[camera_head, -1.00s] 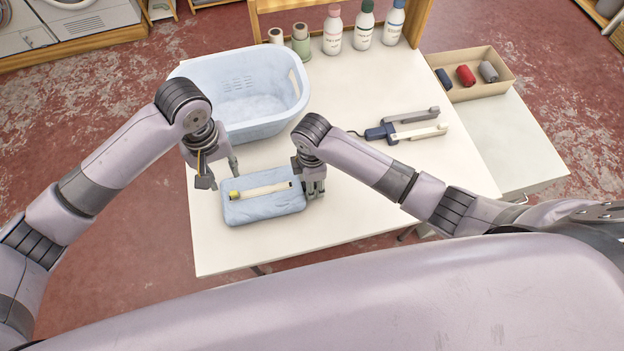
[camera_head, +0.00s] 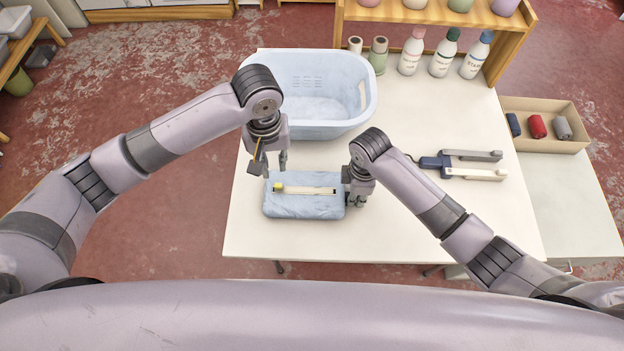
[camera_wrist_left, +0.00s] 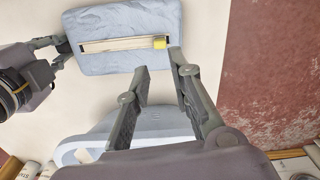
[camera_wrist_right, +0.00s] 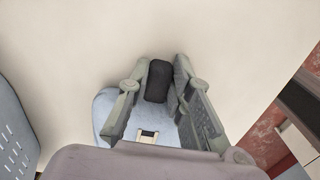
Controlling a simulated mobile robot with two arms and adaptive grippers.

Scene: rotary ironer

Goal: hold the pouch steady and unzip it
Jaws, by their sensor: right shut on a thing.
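The light blue pouch (camera_head: 318,209) lies flat near the table's front edge, with a pale zipper strip (camera_head: 312,190) along its top. A yellow pull (camera_head: 278,187) sits at the strip's left end. In the left wrist view the yellow pull (camera_wrist_left: 160,42) is just beyond the fingertips. My left gripper (camera_head: 268,169) is open and empty above the pouch's left end, fingers pointing down. My right gripper (camera_head: 356,200) is at the pouch's right end. In the right wrist view it is shut on a black tab (camera_wrist_right: 157,82) there.
A light blue laundry basket (camera_head: 318,127) stands just behind the pouch. A flat iron-like tool (camera_head: 472,172) lies to the right. Bottles (camera_head: 411,52) and a wooden shelf are at the back. An open box (camera_head: 556,145) holds rolls. The front right tabletop (camera_head: 440,240) is clear.

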